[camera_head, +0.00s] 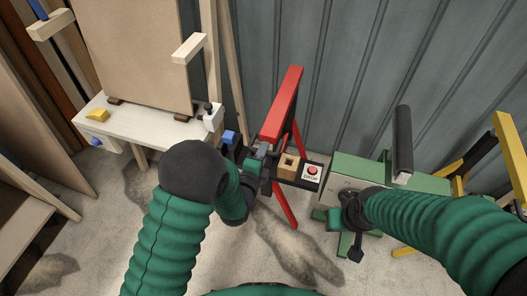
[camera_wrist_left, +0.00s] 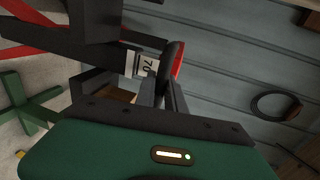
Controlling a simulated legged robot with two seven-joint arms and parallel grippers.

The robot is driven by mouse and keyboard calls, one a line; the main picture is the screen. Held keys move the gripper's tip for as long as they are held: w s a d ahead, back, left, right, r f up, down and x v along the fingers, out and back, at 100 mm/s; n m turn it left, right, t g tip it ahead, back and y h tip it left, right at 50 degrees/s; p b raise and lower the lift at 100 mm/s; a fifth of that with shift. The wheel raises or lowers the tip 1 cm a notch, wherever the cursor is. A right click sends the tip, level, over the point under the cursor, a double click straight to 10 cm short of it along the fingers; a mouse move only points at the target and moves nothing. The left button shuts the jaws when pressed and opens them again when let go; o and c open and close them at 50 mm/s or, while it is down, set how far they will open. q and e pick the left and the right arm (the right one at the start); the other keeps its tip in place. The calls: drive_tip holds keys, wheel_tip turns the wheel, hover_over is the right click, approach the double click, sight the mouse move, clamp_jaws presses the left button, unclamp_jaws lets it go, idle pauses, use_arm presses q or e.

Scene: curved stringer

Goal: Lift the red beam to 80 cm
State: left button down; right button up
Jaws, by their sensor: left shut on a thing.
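The red beam (camera_head: 283,103) lies on top of a trestle with splayed red legs (camera_head: 284,204), in front of the grey wall. My left gripper (camera_head: 262,152) is at the beam's near end, just below it. In the left wrist view its fingers (camera_wrist_left: 165,88) are shut on a dark rounded part (camera_wrist_left: 173,60), with red of the beam right behind it.
A dark shelf holds a wooden block (camera_head: 288,166) and a red button box (camera_head: 312,173) close to my left gripper. A green machine (camera_head: 350,172) stands to the right, with yellow frames (camera_head: 511,160) beyond. A pale bench (camera_head: 150,125) with a board is at the left.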

use_arm(q)
wheel_tip(320, 180, up, 11)
drive_tip(key=p, duration=0.8)
drive_tip(key=shift+r, duration=0.2)
drive_tip(key=c, duration=1.4)
unclamp_jaws()
drive_tip(key=shift+f, duration=0.1)
